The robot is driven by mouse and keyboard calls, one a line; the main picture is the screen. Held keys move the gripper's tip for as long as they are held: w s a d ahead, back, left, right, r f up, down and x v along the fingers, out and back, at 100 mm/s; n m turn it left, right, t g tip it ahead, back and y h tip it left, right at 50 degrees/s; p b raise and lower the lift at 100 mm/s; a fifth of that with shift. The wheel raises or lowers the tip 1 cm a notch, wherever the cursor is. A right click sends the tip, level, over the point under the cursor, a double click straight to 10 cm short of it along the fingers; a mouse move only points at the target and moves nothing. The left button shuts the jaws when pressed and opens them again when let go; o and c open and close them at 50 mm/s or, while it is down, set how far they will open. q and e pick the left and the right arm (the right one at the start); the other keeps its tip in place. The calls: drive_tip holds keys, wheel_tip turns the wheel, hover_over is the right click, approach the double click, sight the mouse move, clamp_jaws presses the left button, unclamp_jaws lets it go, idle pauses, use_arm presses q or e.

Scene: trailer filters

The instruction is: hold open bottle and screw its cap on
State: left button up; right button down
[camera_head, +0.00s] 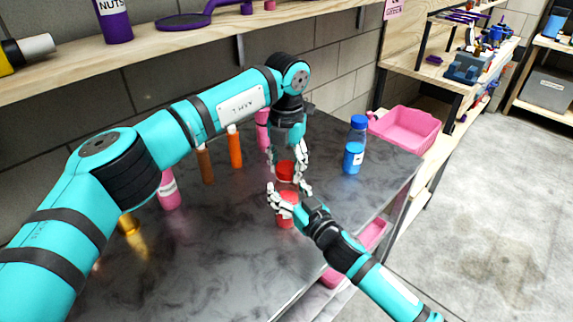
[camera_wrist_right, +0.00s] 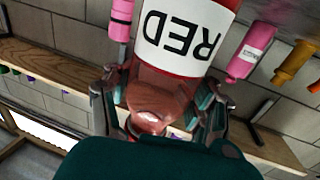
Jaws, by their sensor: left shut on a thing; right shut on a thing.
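The red bottle (camera_head: 286,220) is near the middle of the dark tabletop in the head view. My right gripper (camera_head: 289,194), coming from the lower right, is shut around it. In the right wrist view the bottle fills the space between the fingers, with its white "RED" label (camera_wrist_right: 183,38) upside down. A red cap (camera_head: 285,171) is just above the bottle. My left gripper (camera_head: 287,168) points down from above and is shut on the cap. The fingers partly hide the bottle's upper part, so I cannot tell whether cap and bottle touch.
A blue bottle (camera_head: 353,158) stands right of the grippers. Orange (camera_head: 234,150), brown (camera_head: 205,165), pink (camera_head: 168,190) and gold (camera_head: 127,223) bottles stand to the left and behind. A pink bin (camera_head: 408,128) is beyond the table's right end. The front tabletop is clear.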

use_arm(q)
drive_tip(key=shift+c, duration=0.8)
drive_tip(key=o, duration=1.4)
wheel_tip(320, 180, up, 12)
drive_tip(key=shift+r, duration=0.1)
use_arm(e)
drive_tip(key=shift+c, duration=1.4)
unclamp_jaws()
